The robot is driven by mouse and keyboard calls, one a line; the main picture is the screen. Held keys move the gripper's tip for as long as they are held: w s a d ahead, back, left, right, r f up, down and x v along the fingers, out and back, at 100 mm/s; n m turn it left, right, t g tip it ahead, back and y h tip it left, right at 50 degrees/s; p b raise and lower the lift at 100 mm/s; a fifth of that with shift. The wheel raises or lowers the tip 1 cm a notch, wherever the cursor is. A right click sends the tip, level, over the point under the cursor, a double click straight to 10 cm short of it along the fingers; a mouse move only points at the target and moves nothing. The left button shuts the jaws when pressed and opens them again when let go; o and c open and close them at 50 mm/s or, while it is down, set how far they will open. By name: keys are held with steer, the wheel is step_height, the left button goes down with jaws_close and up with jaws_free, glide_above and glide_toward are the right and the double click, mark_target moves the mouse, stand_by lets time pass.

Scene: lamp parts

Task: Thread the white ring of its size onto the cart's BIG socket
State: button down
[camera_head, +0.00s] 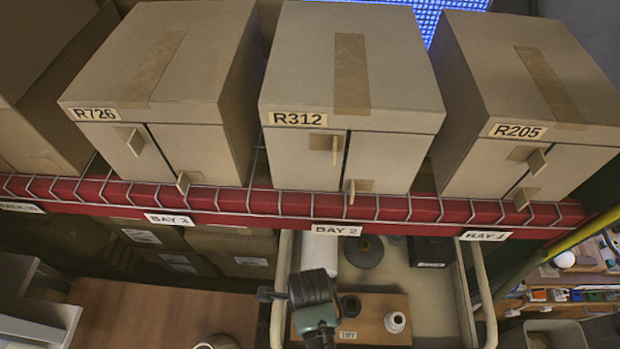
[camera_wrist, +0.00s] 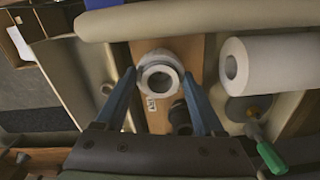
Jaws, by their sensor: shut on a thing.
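My gripper (camera_wrist: 159,76) has its two blue fingers on either side of a white ring (camera_wrist: 158,57) and is shut on it. The ring is over the wooden board (camera_wrist: 195,52) on the cart. A pale round rim with a grey hole shows within the ring; I cannot tell whether this is a socket inside it. A dark socket (camera_wrist: 180,118) stands beside the right finger and also shows in the head view (camera_head: 349,305). In the head view my gripper (camera_head: 312,290) is left of that socket and hides the ring. A white round piece (camera_head: 394,322) stands on the board's right.
A white roll (camera_wrist: 280,62) lies near the board, with a grey disc (camera_head: 365,251) beside it. A green handle (camera_wrist: 270,156) shows at lower right in the wrist view. Cart rails (camera_head: 478,290) flank the tray. The shelf with boxes (camera_head: 352,75) stands behind.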

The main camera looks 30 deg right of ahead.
steer(key=shift+s+a+f+m, duration=0.1)
steer(key=shift+s+f+m, duration=0.2)
steer(key=shift+m, duration=0.5)
steer(key=m, duration=0.3)
steer(key=shift+m, duration=0.3)
steer(key=m, duration=0.3)
steer(key=shift+f, duration=0.1)
steer(key=shift+m, duration=1.6)
steer(key=shift+c, duration=1.9)
jaws_free()
steer(key=shift+w, duration=0.1)
steer(key=shift+o, duration=1.3)
steer(key=shift+w, duration=0.2)
